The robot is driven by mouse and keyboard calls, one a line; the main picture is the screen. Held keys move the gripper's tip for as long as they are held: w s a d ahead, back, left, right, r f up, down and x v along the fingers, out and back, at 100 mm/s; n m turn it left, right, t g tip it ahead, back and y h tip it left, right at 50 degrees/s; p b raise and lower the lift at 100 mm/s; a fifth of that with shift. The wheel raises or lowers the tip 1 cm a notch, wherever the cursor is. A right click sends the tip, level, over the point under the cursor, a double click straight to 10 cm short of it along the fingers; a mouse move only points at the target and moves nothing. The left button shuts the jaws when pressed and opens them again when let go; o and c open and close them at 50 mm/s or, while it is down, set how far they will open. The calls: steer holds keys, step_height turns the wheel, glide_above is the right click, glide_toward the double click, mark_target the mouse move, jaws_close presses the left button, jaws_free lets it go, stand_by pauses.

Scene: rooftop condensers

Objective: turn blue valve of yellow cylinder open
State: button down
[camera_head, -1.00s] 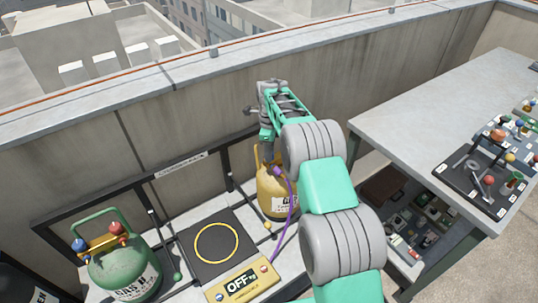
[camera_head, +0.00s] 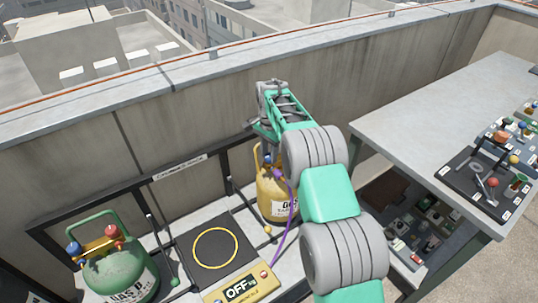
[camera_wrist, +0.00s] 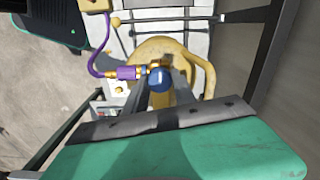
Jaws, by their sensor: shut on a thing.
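The yellow cylinder (camera_head: 274,196) stands at the back of the bench, right of the scale, partly hidden behind my arm. In the wrist view its yellow top (camera_wrist: 190,50) and curved handle show. The blue valve (camera_wrist: 159,80) sits on its top, beside a brass fitting with a purple hose connector (camera_wrist: 124,73). My gripper (camera_wrist: 162,92) reaches over the cylinder, and its two fingers lie on either side of the blue valve, shut on it. In the head view the blue valve (camera_head: 267,159) is small and the fingertips are mostly hidden by my arm.
A green cylinder (camera_head: 120,270) with blue and red valves stands at the left. A scale (camera_head: 216,246) reading OFF lies between the cylinders. A purple hose (camera_head: 283,232) runs down beside the yellow one. A wall stands behind; a grey table (camera_head: 450,100) with tools is at the right.

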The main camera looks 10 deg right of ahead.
steer(key=n, duration=0.4)
steer(key=shift+n, duration=0.3)
steer(key=n, duration=0.4)
steer(key=shift+n, duration=0.3)
steer(key=n, duration=0.4)
steer(key=shift+n, duration=0.3)
steer(key=n, duration=0.4)
steer(key=shift+n, duration=0.4)
steer(key=c, duration=1)
jaws_free()
steer(key=shift+c, duration=0.2)
steer(key=shift+b, duration=0.3)
